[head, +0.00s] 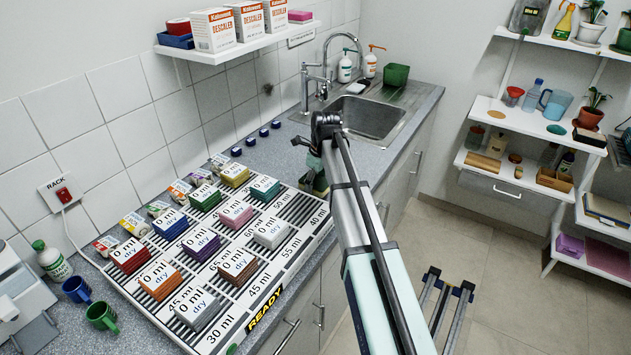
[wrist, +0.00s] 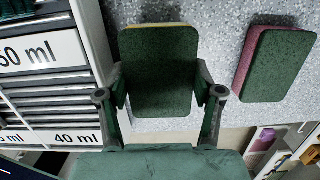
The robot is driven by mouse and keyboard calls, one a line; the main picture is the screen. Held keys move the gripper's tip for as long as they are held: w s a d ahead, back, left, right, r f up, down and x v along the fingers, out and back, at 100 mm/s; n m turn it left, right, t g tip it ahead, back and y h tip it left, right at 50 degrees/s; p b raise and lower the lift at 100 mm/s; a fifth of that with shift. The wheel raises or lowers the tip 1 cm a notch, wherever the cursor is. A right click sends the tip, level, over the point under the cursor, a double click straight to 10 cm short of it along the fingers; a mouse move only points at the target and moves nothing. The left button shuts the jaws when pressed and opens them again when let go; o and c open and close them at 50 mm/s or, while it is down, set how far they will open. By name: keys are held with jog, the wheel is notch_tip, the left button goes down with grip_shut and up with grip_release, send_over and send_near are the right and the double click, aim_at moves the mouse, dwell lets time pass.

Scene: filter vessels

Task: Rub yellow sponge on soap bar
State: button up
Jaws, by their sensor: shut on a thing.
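My gripper (wrist: 159,88) is shut on a sponge with a dark green scouring face (wrist: 158,70). A thin yellow edge shows along its far side in the wrist view. It is over the speckled counter, beside the rack. In the head view my gripper (head: 312,162) is partly hidden by my arm at the right end of the rack. A second green-faced block with a pink side (wrist: 275,64) lies to the right in the wrist view, apart from the held sponge.
The white slatted rack (head: 292,259) with ml labels holds several coloured sponges with "0 ml dry" tags. A sink (head: 368,117) lies behind my gripper. Small dark blue blocks (head: 263,132) stand along the wall. The counter's front edge is close to my gripper.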

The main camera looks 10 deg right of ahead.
aim_at(316, 180)
jog(key=shift+r+p, duration=2.5)
jog(key=shift+r, duration=0.95)
